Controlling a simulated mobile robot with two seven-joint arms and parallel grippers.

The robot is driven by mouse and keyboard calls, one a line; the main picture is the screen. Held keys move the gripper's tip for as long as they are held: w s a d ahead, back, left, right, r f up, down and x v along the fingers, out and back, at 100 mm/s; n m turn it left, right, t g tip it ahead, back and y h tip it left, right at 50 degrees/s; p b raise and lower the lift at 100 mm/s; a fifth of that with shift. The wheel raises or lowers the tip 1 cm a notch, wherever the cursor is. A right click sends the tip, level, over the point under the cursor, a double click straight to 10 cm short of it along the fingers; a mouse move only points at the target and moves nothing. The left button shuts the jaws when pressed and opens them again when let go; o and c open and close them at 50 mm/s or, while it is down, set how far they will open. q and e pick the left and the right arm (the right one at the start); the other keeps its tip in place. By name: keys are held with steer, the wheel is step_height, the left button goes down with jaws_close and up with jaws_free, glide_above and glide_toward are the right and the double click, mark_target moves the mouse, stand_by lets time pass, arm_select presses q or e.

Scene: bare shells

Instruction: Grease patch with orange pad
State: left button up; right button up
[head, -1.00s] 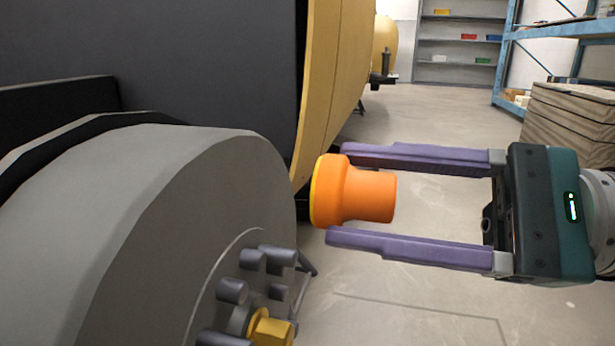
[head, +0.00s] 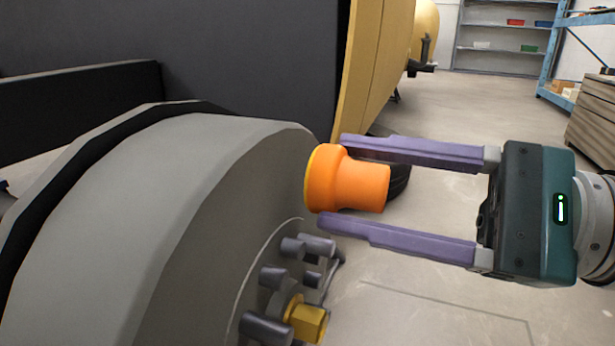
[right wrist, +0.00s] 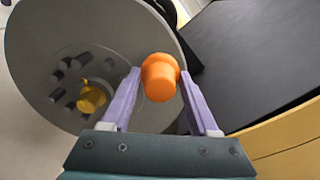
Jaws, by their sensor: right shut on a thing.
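The orange pad (head: 349,180) is a stepped plug with a wide rim and a thin yellow edge on its left face. My right gripper (head: 338,186) is shut on it, with a purple finger on either side, and holds it sideways in the air. The pad also shows between the fingers in the right wrist view (right wrist: 159,78). Its wide end faces the big grey disc (head: 150,215), close to the upper edge. I cannot tell whether they touch. I cannot make out a grease patch; the pad may hide it. My left gripper is not in view.
Grey studs (head: 273,277) and a yellow hex nut (head: 308,320) stick out of the disc below the pad. A dark panel (head: 200,60) and yellow body (head: 375,60) rise behind. Open floor (head: 470,100) lies beyond, with shelves at the back.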

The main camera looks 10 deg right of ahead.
steer(key=shift+x, duration=1)
